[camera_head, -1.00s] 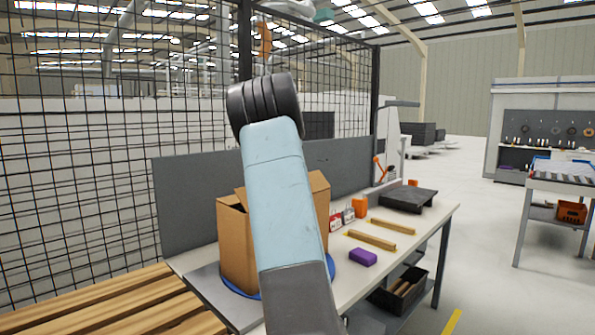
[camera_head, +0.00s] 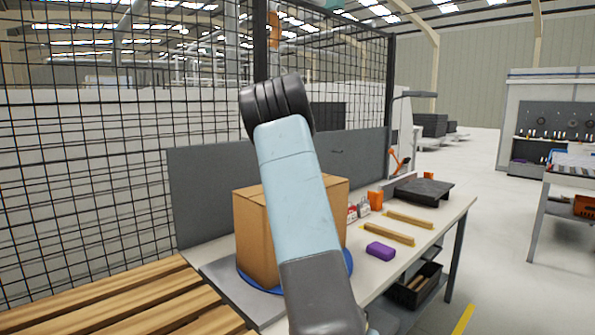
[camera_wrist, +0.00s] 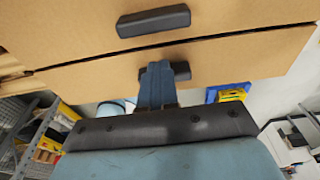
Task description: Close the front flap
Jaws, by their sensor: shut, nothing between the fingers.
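The cardboard box (camera_head: 252,235) stands on a round blue base (camera_head: 345,265) on the workbench. My arm crosses in front of it. Its visible top looks flat, with no flap standing up. In the wrist view two cardboard flaps (camera_wrist: 235,25) (camera_wrist: 240,62) lie almost edge to edge with a thin dark gap between them. Each has a dark bar, an upper bar (camera_wrist: 153,20) and a lower bar (camera_wrist: 182,73). My gripper (camera_wrist: 158,72) is shut and empty, its fingertips over or against the nearer flap by the lower bar; contact is unclear. It is hidden in the head view.
The bench (camera_head: 440,225) also holds a purple block (camera_head: 380,251), two wooden strips (camera_head: 388,234) (camera_head: 408,219), an orange item (camera_head: 375,200) and a dark plate (camera_head: 423,191). A grey panel (camera_head: 215,190) and mesh fence stand behind. Wooden slats (camera_head: 120,305) lie at left.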

